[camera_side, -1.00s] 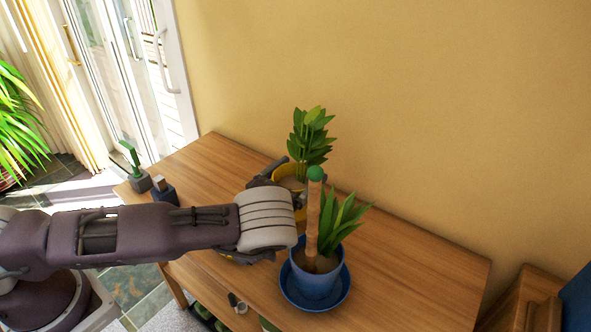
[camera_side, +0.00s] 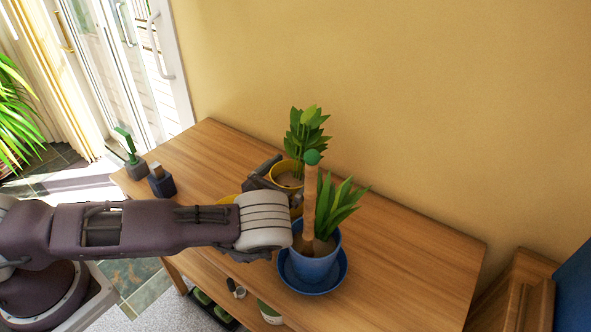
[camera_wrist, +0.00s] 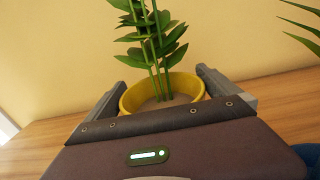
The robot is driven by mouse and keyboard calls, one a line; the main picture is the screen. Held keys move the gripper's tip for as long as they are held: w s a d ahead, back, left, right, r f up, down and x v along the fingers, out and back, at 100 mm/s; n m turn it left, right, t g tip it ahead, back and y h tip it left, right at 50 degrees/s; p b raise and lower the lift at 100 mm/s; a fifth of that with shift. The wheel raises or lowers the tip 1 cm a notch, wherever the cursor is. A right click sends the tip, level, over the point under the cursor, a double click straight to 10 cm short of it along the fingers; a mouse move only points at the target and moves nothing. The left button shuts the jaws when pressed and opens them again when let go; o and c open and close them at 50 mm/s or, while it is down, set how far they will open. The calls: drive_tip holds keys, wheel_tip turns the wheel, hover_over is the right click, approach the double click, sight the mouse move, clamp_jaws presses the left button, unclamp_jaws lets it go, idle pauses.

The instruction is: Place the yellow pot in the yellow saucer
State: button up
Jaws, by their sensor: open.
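The yellow pot (camera_side: 286,166) holds a leafy green plant and stands upright behind the blue pot's stake in the side view. Its rim and soil also show in the wrist view (camera_wrist: 131,97). My gripper (camera_wrist: 160,80) is open, with one finger on each side of the pot. In the side view my gripper (camera_side: 280,180) reaches the pot from the front left. My wrist and the stake hide the pot's lower part, so I cannot tell whether its base touches the table.
A blue pot (camera_side: 316,266) with a plant and a green-topped stake (camera_side: 310,205) stands in a blue saucer (camera_side: 334,284), close to my wrist. Two small dark pots (camera_side: 161,185) (camera_side: 137,170) sit at the table's left end. The table (camera_side: 415,260) is clear at right.

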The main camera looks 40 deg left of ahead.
drive_tip(key=s, duration=1.1)
drive_tip(key=s+a+r+n+g+y, duration=0.3)
drive_tip(key=a+r+n+g+y, duration=0.1)
drive_tip(key=a+r+n+y, duration=1.1)
drive_tip(key=s+a+r+n+g+y, duration=0.1)
drive_tip(key=s+a+r+n+g, duration=0.25)
drive_tip(key=s+g, duration=0.25)
drive_tip(key=s+a+r+n+g+y, duration=0.1)
drive_tip(key=s+a+r+n+g, duration=0.1)
drive_tip(key=s+n+g, duration=0.3)
drive_tip(key=s+d+n+g+h, duration=0.2)
drive_tip(key=s+d+n+h, duration=0.15)
drive_tip(key=s+h, duration=0.2)
drive_tip(key=s+d+n+g+h, duration=0.2)
drive_tip(key=s+n+h, duration=0.3)
drive_tip(key=s, duration=0.2)
drive_tip(key=d+r+n+t+h, duration=0.2)
drive_tip(key=d+t+h, duration=0.1)
drive_tip(key=d, duration=0.3)
drive_tip(key=d+r+n+t+h, duration=0.2)
drive_tip(key=d+r+t+h, duration=0.1)
drive_tip(key=d, duration=0.2)
drive_tip(key=shift+w+d+r+t, duration=0.25)
drive_tip(key=shift+w+d+t, duration=0.05)
drive_tip(key=shift+d, duration=0.05)
